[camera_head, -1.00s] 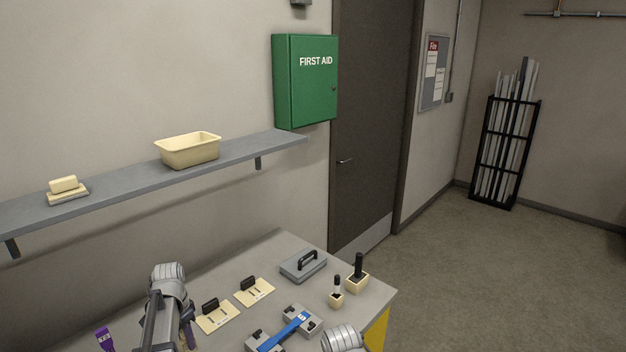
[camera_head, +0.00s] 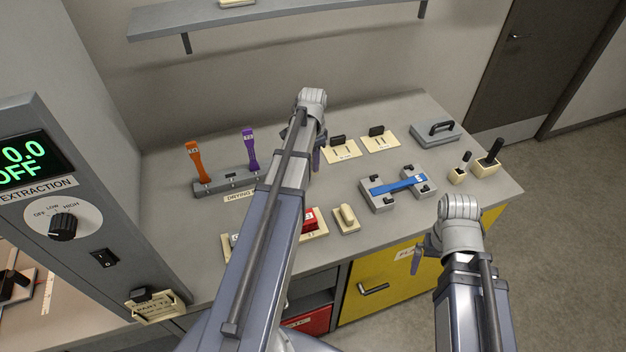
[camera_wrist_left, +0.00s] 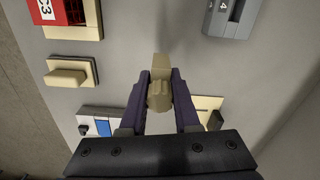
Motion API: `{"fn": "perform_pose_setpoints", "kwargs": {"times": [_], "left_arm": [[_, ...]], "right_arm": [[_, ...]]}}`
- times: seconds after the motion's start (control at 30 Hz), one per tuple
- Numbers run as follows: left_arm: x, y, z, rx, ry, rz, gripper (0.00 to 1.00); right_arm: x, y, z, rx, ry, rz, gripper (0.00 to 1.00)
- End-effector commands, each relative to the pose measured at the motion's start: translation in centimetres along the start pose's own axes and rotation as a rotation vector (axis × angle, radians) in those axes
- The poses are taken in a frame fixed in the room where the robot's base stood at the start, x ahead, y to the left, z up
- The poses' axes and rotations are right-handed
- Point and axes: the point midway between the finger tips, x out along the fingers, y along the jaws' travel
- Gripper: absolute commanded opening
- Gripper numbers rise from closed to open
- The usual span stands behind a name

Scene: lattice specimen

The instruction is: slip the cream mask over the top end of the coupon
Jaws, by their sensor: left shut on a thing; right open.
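My left gripper (camera_head: 316,158) is above the bench; in the left wrist view its fingers (camera_wrist_left: 160,104) are shut on the cream mask (camera_wrist_left: 159,92). Three coupons show: a blue one (camera_head: 402,183) lies across a grey two-block fixture (camera_head: 378,201), and an orange one (camera_head: 195,162) and a purple one (camera_head: 250,150) stand upright in the grey drying rack (camera_head: 228,182). The held mask is apart from them. My right gripper (camera_head: 416,261) is open and empty in front of the bench's yellow door.
Two cream plates with black grips (camera_head: 341,155) (camera_head: 381,143) lie at the back. A cream block on a stand (camera_head: 346,219) is near the front. The extraction panel (camera_head: 75,200) bounds the left.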

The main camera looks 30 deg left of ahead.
Motion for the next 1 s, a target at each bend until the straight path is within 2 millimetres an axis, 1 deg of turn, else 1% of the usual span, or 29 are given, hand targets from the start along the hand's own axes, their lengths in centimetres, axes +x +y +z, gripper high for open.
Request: {"fn": "perform_pose_setpoints", "kwargs": {"times": [0.03,0.1,0.27,0.33,0.63,0.7,0.83,1.0], "left_arm": [[1.4,0.0,0.0,0.0,0.0,0.0,0.0],[1.8,0.0,0.0,0.0,0.0,0.0,0.0],[1.7,0.0,0.0,0.0,0.0,0.0,0.0],[2.0,0.0,0.0,0.0,0.0,0.0,0.0],[5.4,0.0,0.0,0.0,0.0,0.0,0.0],[5.6,0.0,0.0,0.0,0.0,0.0,0.0],[5.3,0.0,0.0,0.0,0.0,0.0,0.0],[5.5,0.0,0.0,0.0,0.0,0.0,0.0]], "right_arm": [[1.4,-0.1,-0.1,0.0,0.0,0.0,1.0],[1.8,-0.2,-0.1,0.001,0.0,0.0,1.0],[1.7,-0.2,-0.1,0.001,0.0,0.0,1.0],[2.0,-0.2,-0.1,0.001,0.0,0.0,1.0],[5.3,-0.5,-0.3,0.001,0.0,0.0,1.0],[5.6,-0.5,-0.3,0.001,0.0,0.0,1.0],[5.3,-0.5,-0.3,0.001,0.0,0.0,1.0],[5.4,-0.5,-0.3,0.001,0.0,0.0,1.0]]}}
